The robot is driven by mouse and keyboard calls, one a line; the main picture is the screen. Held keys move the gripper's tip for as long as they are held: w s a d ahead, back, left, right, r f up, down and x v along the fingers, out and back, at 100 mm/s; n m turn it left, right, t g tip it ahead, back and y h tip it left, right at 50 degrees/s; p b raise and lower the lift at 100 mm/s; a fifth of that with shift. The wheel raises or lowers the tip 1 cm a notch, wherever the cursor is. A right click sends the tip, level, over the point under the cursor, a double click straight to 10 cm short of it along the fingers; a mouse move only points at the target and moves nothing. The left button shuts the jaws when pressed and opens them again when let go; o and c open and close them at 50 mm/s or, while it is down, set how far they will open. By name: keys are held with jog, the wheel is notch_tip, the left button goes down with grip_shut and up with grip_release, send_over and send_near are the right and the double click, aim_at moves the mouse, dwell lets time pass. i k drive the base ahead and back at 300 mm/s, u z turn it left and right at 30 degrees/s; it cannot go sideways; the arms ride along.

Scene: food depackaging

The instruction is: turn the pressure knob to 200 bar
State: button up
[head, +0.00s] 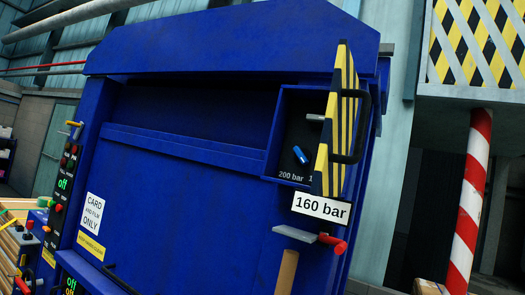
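A big blue machine (185,140) fills the middle of the view. A recessed box (283,125) is set in its right side, and inside it is a small blue knob (300,155), set at a slant. Below the knob the lettering "200 bar" (290,175) shows, and the start of another label is cut off. A yellow and black striped door (340,120) stands open, seen nearly edge-on, and hides the right part of the box. A white sign (321,207) below reads "160 bar". My gripper is not in view.
A black handle (363,125) sticks out from the striped door. A grey ledge (295,233) and a red-tipped lever (336,244) jut out below the sign. A control panel (62,190) is at the left, a red and white post (470,205) at the right.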

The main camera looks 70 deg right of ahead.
aim_at(303, 156)
jog(key=z, duration=0.05)
jog(key=i, duration=1.55)
jog(key=z, duration=2.8)
